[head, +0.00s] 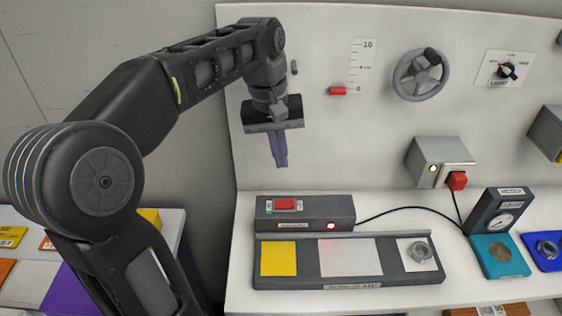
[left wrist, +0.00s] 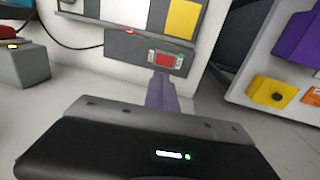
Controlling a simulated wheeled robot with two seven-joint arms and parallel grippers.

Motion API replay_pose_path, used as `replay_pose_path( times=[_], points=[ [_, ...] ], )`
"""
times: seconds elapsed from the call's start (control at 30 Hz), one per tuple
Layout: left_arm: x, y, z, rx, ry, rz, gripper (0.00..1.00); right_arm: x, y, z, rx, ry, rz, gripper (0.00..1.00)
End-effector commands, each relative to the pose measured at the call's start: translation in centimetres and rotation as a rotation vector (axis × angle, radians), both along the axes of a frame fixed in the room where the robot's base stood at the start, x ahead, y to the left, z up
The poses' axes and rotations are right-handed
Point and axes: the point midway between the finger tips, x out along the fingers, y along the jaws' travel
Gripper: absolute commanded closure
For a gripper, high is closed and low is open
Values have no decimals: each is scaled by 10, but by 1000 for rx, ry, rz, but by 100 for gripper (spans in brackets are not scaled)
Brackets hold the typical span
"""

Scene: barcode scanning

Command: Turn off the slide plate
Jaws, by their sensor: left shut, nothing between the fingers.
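The slide plate is a long dark grey unit (head: 300,283) on the white bench, with a yellow square, a pale square and a round metal piece on a white square along it. Behind it is a dark box (head: 345,209) with a red switch (head: 285,204) and a lit red lamp (head: 331,226). In the left wrist view the red switch (left wrist: 165,60) shows just past the fingertips. My left gripper (head: 281,162) has purple fingers, shut and empty, pointing down in the air above the switch box, apart from it. My right gripper is in neither view.
The white back panel carries a red slider (head: 338,91), a handwheel (head: 421,74) and a rotary knob (head: 507,71). A grey box with a red button (head: 456,181) and a gauge stand (head: 497,212) are at the right. A black cable runs from the switch box.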

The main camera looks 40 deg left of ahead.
Motion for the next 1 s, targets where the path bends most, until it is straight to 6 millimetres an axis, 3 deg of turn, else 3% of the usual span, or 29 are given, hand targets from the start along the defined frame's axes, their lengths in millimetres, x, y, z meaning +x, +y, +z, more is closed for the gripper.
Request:
replay_pose_path(
  times=[0.03, 0.17, 0.6, 1.0],
  points=[
    [1, -1, -16, 0, 0, 0, 100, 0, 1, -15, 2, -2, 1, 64],
    [2, -3, -39, 0, 0, -1, 100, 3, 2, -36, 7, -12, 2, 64],
    [8, -12, -106, -1, 3, 0, 100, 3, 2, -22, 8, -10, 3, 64],
    [10, -13, -118, 1, 1, 0, 100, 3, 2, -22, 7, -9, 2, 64]
  ],
)
